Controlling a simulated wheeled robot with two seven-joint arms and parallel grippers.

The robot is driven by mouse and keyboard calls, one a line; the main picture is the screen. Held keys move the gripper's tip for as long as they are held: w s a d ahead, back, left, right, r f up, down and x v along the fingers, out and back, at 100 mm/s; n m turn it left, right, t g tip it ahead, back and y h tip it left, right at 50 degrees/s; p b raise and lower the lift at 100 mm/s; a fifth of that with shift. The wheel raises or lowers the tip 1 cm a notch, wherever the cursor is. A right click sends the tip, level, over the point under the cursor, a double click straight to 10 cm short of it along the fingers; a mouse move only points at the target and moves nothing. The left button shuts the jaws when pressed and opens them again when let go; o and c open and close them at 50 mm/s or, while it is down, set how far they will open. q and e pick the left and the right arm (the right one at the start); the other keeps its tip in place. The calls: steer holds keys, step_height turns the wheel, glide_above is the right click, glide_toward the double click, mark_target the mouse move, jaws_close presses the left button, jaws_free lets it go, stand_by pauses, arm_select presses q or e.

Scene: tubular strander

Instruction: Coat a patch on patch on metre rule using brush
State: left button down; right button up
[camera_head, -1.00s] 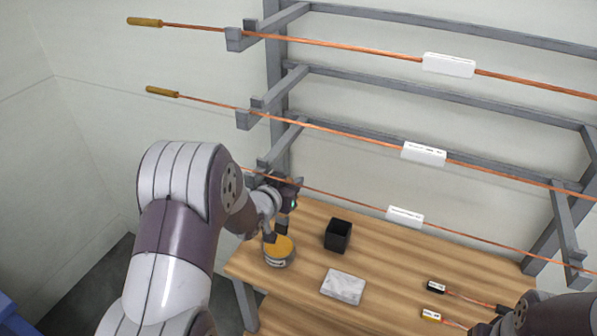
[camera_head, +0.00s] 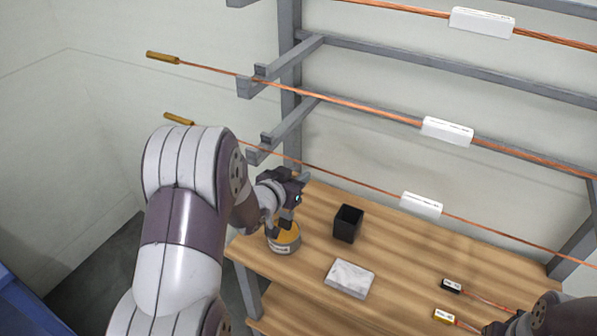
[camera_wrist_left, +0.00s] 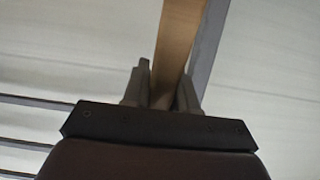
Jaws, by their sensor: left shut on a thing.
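My left gripper (camera_head: 280,226) is directly over the round tin (camera_head: 285,243) with an orange-yellow top, at the left end of the wooden table. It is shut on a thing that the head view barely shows. In the left wrist view a brown wooden strip (camera_wrist_left: 181,38) shows between the fingers (camera_wrist_left: 160,92); it looks like the brush's handle, but no bristles show. I cannot tell whether the brush touches the tin. I cannot pick out the metre rule or its patch. My right gripper (camera_head: 502,326) is partly in view at bottom right, its jaws unclear.
An open black box (camera_head: 348,224) and a grey-white slab (camera_head: 350,278) stand on the table (camera_head: 400,255). A grey wall rack (camera_head: 290,90) holds long copper rods with white labels (camera_head: 447,130).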

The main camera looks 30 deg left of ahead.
arm_select(q)
steer(key=shift+s+r, duration=0.1)
steer(key=shift+s, duration=0.05)
steer(key=shift+a, duration=0.2)
steer(key=shift+d, duration=0.2)
steer(key=shift+f+b, duration=0.45)
steer(key=shift+f, duration=0.25)
stand_by(1.0)
steer(key=shift+r, duration=0.1)
